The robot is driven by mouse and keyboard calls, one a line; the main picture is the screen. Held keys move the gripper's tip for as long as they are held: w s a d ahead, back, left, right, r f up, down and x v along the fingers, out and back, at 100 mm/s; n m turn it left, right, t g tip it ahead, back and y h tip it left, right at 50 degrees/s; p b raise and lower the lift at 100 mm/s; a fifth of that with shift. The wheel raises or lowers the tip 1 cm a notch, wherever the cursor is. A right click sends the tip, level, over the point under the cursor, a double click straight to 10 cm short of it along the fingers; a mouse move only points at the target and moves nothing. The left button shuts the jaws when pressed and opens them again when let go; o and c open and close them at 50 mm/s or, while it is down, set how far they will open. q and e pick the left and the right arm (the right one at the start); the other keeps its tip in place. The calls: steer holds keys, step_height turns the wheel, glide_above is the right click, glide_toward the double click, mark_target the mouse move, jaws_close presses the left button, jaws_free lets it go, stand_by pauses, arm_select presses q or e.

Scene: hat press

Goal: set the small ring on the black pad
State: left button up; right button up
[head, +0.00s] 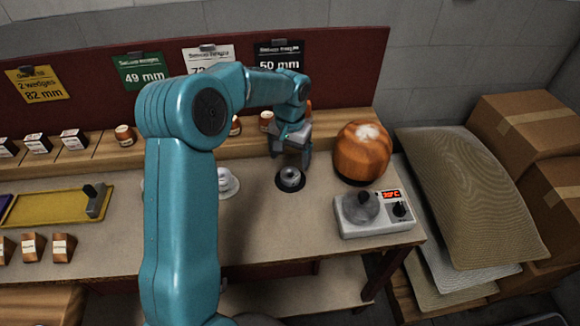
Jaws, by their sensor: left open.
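The small ring (290,176) is a grey metal ring with a dark centre. It rests on the round black pad (282,189), whose dark edge shows around it on the bench. My left gripper (291,160) points down just above the ring, with its grey fingers open. I cannot tell whether a fingertip still touches the ring. My teal left arm crosses the middle of the view and hides part of the bench. My right gripper is not in view.
A wooden hat block (362,152) and a white device with a red display (376,214) stand right of the pad. A white saucer-like piece (228,183) sits left of it. A yellow tray (52,207) lies far left. Sacks (470,190) and boxes (530,125) are beyond the bench's right edge.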

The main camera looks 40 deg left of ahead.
arm_select(q)
step_height(320, 180, up, 6)
steer(key=shift+f, duration=0.1)
stand_by(0.4)
step_height(320, 180, up, 10)
steer(key=p, duration=1)
